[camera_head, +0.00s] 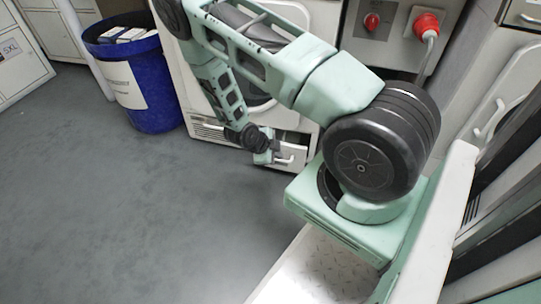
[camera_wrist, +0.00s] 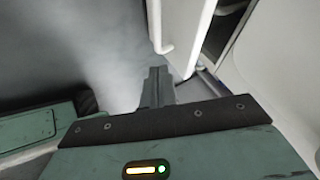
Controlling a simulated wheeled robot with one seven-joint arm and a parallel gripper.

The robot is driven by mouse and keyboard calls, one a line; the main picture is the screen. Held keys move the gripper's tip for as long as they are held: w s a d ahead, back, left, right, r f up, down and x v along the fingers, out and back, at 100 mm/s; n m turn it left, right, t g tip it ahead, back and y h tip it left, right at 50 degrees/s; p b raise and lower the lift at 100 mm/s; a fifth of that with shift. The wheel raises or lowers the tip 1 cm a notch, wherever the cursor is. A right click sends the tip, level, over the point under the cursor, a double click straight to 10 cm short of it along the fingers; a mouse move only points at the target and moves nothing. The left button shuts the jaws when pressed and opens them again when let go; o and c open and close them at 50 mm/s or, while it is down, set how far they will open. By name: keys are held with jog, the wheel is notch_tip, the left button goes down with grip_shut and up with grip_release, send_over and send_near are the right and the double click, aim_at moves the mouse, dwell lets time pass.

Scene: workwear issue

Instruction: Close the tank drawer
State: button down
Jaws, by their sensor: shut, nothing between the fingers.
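The tank drawer (camera_head: 291,155) is low on the front of a white machine (camera_head: 205,95) in the head view. It has a white front with a light bar handle, and a dark gap shows above it, so it stands pulled out. The drawer front also shows in the wrist view (camera_wrist: 187,38), at the upper middle, with its handle on the left side.
A blue bin (camera_head: 155,110) with a white label stands left of the machine. White cabinets (camera_head: 20,50) are at the far left. A red plug (camera_head: 427,24) is on the wall panel at upper right. The grey floor (camera_head: 110,210) in front is clear.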

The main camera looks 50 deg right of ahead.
aim_at(289, 151)
jog(key=d, duration=0.1)
jog(key=d+f+b, duration=0.1)
jog(key=w+d+f+b, duration=0.1)
jog(key=d, duration=0.1)
jog(key=shift+d, duration=0.1)
jog(key=shift+w+d+r, duration=0.1)
jog(key=shift+d+r, duration=0.1)
jog(key=shift+d, duration=0.15)
